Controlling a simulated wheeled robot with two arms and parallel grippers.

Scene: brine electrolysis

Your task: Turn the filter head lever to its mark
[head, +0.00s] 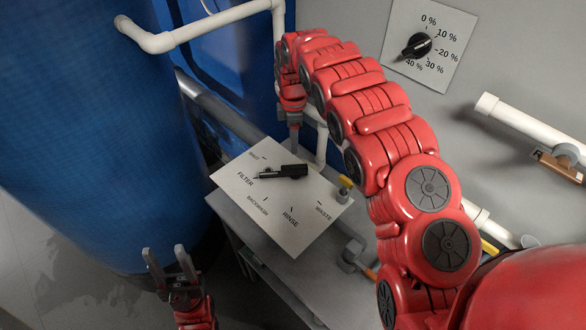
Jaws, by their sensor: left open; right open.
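The filter head lever (285,171) is black and lies across a pale label plate (305,200) in the head view. Its thin end points left, close to the word FILTER; its thick end is to the right. The plate also reads BACKWASH, RINSE and WASTE, with short dark marks; one label at its far left is too small to read. My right gripper (294,142) is open and empty, just behind the lever's thick end, pointing down; I cannot tell whether it touches. My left gripper (166,252) is open and empty at the lower left, away from the plate.
A big blue tank (90,130) fills the left. A grey stand (330,270) carries the plate. A dial panel (440,75) with a black knob (417,45) is on the back wall. White pipes (190,35) run at the top left and right. A yellow-topped fitting (345,186) stands beside the plate.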

